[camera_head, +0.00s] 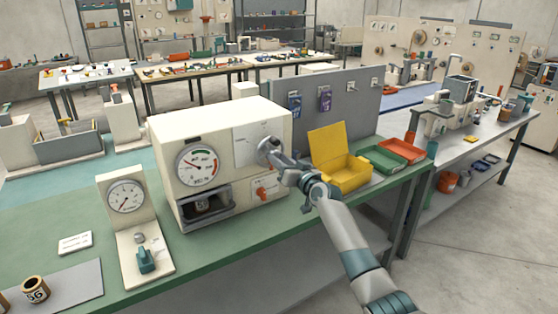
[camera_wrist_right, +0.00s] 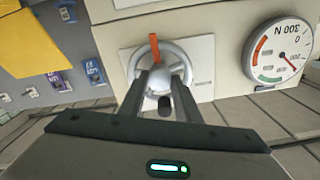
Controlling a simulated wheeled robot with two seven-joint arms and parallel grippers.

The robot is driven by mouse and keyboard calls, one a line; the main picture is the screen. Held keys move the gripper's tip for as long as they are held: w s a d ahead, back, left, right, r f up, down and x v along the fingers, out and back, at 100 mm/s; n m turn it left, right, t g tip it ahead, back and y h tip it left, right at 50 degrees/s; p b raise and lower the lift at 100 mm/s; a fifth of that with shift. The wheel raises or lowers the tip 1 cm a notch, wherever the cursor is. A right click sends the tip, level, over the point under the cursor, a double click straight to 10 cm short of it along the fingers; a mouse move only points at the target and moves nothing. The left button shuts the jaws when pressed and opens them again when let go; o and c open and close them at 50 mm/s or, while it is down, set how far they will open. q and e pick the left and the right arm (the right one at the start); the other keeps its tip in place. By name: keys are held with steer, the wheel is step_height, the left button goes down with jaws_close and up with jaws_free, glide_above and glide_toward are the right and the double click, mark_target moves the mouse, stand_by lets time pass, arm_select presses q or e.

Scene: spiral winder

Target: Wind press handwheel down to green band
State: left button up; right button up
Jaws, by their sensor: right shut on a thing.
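The press (camera_head: 222,150) is a cream box on the green bench. Its round dial (camera_head: 197,166) has a green band at the upper right and a red band on the right; the needle points to the upper left, outside the green band. In the wrist view, the dial (camera_wrist_right: 278,50) appears upside down. The grey handwheel (camera_wrist_right: 196,52) is on the press front, with an orange mark (camera_wrist_right: 154,47) on it. My right gripper (camera_head: 270,150) is at the handwheel, partly hiding it, and is shut on it. My left gripper is out of view.
A red switch (camera_head: 263,190) is low on the press front. A smaller gauge stand (camera_head: 127,210) is left of the press. A yellow bin (camera_head: 342,172) and green tray (camera_head: 380,160) lie to the right.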

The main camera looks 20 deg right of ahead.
steer(key=shift+m, duration=2.9)
steer(key=o, duration=1)
steer(key=shift+o, duration=0.2)
steer(key=shift+s, duration=0.1)
steer(key=b+v, duration=0.2)
steer(key=v, duration=1.5)
steer(key=shift+b, duration=0.4)
